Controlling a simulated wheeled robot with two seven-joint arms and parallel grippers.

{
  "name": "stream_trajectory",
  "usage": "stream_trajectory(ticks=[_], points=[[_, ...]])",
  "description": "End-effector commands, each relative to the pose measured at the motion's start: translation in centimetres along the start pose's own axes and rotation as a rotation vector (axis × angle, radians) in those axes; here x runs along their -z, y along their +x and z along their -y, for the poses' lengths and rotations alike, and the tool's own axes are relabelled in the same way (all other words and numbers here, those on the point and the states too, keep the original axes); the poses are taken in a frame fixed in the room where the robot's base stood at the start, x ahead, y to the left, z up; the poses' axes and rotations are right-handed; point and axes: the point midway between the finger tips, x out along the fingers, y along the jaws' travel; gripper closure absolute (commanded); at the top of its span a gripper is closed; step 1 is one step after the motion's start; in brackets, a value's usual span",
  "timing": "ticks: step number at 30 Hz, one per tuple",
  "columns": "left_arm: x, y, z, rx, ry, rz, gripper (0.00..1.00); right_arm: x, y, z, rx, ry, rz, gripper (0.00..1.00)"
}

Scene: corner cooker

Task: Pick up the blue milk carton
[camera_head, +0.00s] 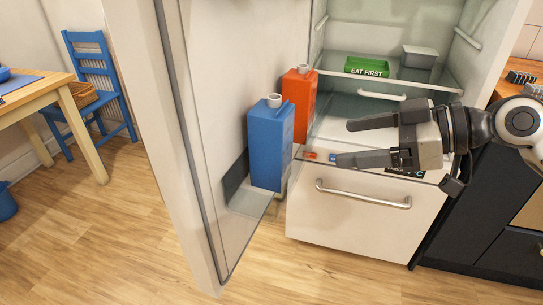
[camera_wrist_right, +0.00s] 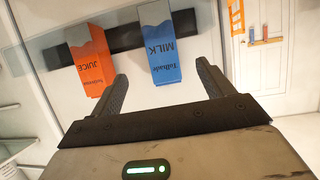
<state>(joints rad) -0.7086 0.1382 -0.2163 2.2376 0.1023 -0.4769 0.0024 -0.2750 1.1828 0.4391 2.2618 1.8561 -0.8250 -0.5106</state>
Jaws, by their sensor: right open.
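The blue milk carton (camera_head: 270,146) stands upright in the door shelf of the open fridge door, its white cap on top. In the right wrist view the milk carton (camera_wrist_right: 161,45) shows with "MILK" lettering, ahead of and between the fingers. My right gripper (camera_head: 342,143) is open and empty, to the right of the milk carton, with its fingers pointing left towards it and a gap between. It also shows in the right wrist view (camera_wrist_right: 163,82). My left gripper is not in view.
An orange juice carton (camera_head: 299,103) stands just behind the milk carton in the door; it shows left of it in the wrist view (camera_wrist_right: 88,60). The open fridge door (camera_head: 197,170) bounds the left side. A white drawer (camera_head: 355,210) lies below my gripper. A green "EAT FIRST" box (camera_head: 367,66) sits inside.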

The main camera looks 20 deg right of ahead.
Motion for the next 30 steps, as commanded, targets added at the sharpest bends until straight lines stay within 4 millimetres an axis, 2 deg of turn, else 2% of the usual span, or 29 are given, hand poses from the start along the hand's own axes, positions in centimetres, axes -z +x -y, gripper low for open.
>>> stream_trajectory(ticks=[4,14,24,30], points=[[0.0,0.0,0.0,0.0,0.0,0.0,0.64,0.0,1.8,0.0,-0.001,0.0,0.005,0.2],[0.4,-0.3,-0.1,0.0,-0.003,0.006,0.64,0.3,4.6,-0.1,-0.003,0.002,-0.003,0.2],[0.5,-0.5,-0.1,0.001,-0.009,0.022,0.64,0.1,9.2,-0.1,-0.003,0.007,-0.004,0.2],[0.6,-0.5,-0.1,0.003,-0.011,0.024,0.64,0.3,10.5,-0.1,-0.003,0.008,-0.002,0.2]])
